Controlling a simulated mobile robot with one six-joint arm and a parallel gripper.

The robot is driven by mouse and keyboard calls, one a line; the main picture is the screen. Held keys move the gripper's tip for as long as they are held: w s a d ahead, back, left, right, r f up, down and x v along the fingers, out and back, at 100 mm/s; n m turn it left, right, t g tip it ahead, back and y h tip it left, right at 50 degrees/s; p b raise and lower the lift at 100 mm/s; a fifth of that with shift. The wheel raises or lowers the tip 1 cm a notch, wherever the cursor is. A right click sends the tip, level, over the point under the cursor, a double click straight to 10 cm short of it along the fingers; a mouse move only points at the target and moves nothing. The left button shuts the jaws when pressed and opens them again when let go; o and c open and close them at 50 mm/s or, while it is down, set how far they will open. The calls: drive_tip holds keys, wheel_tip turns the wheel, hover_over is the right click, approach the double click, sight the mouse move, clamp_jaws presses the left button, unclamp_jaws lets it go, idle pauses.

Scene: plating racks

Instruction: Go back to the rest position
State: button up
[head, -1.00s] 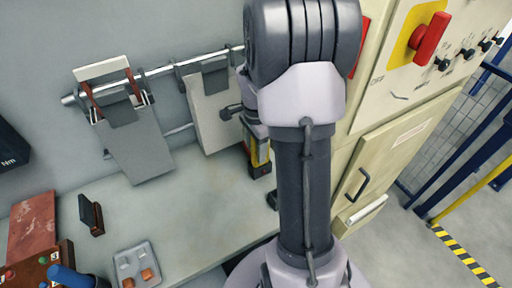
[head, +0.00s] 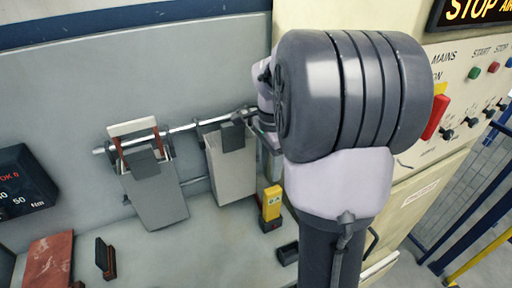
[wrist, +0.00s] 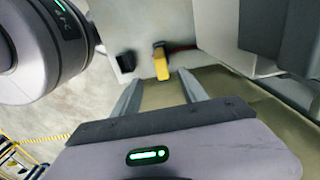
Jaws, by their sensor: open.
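My gripper (wrist: 161,84) is open in the wrist view, with its two fingers apart and nothing between them. Beyond the fingertips is a yellow tool (wrist: 161,62) on the bench, apart from them. In the head view my arm fills the middle right and hides most of the gripper. The yellow tool (head: 271,203) stands upright on the bench just left of my arm.
Two grey plates (head: 156,199) (head: 232,165) hang by dark clamps from a metal rail (head: 184,128). A torque display (head: 24,184) stands left. A cream control cabinet (head: 448,101) is close on the right.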

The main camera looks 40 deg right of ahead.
drive_tip(key=s+a+f+n+t+b, duration=0.1)
drive_tip(key=s+a+n+t+b, duration=0.1)
drive_tip(key=a, duration=0.7)
drive_tip(key=s+a+f+n+t+y+b, duration=0.1)
drive_tip(key=s+a+n+t+b, duration=0.1)
drive_tip(key=s+a+n+b, duration=0.3)
drive_tip(key=s+a+f+n+t+y+b, duration=0.1)
drive_tip(key=s+a+n+b, duration=0.2)
drive_tip(key=a+n, duration=0.6)
drive_tip(key=s+a, duration=0.2)
drive_tip(key=a, duration=0.2)
drive_tip(key=shift+s+a+f+t, duration=0.15)
drive_tip(key=shift+s+f+t, duration=0.05)
drive_tip(key=shift+f+t, duration=0.2)
